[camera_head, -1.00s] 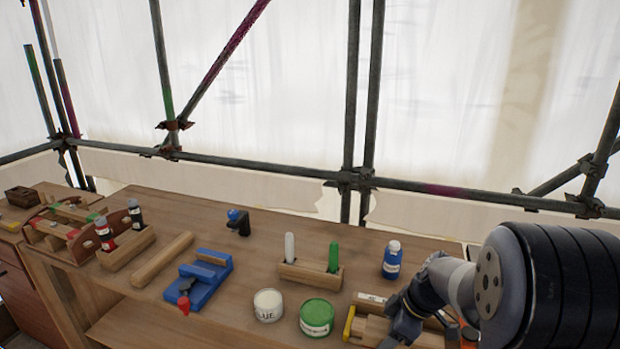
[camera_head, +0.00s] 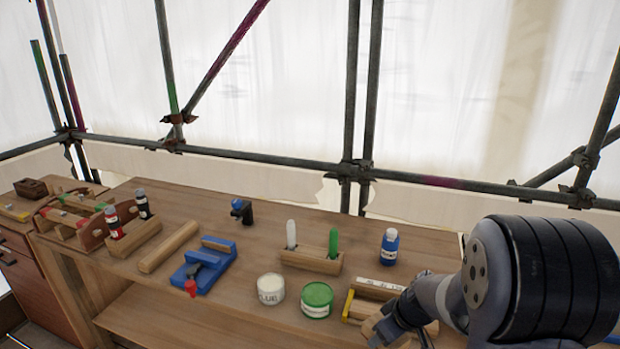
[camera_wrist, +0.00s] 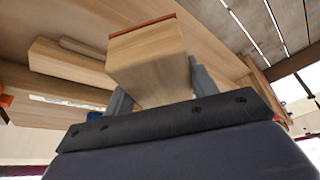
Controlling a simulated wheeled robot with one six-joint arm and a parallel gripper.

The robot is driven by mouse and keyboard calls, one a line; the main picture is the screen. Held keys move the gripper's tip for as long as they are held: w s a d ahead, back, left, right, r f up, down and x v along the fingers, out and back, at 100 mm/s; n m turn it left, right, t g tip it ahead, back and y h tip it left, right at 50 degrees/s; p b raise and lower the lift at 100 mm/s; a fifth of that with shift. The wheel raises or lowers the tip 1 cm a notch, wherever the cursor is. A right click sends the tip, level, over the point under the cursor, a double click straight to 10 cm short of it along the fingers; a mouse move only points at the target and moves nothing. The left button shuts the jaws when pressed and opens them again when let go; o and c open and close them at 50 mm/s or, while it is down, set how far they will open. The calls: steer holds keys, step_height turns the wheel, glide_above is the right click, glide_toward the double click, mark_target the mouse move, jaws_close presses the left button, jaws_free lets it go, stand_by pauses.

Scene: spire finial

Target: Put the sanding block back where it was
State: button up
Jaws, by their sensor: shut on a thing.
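The sanding block (camera_wrist: 150,62) is a pale wooden block with a thin reddish-brown layer along one face. My gripper (camera_wrist: 158,88) is shut on it, with a grey finger on each side in the wrist view. In the head view my gripper (camera_head: 385,328) is at the front right of the bench, over or beside a wooden holder (camera_head: 350,304) with a yellow end. A bit of tan wood shows by the fingers there. My wrist hides much of the holder, and I cannot tell whether the block touches anything.
On the workbench (camera_head: 210,295) stand a white glue tub (camera_head: 270,289), a green tub (camera_head: 317,299), a blue bottle (camera_head: 389,247), a rack with two markers (camera_head: 311,262) and a blue clamp-like tool (camera_head: 205,264). Scaffold poles (camera_head: 349,120) rise behind.

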steer(key=m, duration=0.1)
steer(key=w+f+m+h, duration=0.1)
steer(key=a+m, duration=0.1)
steer(key=m, duration=0.1)
steer(key=shift+w+f+t, duration=0.3)
steer(key=shift+f+t, duration=0.1)
steer(key=shift+w+a+f+m+h, duration=0.3)
steer(key=shift+w+m+h, duration=0.1)
steer(key=shift+m, duration=0.35)
steer(key=shift+w+a+f+m+h, duration=0.15)
steer(key=shift+w+a+m+h, duration=0.2)
steer(key=shift+m, duration=0.4)
steer(key=shift+s+d, duration=0.1)
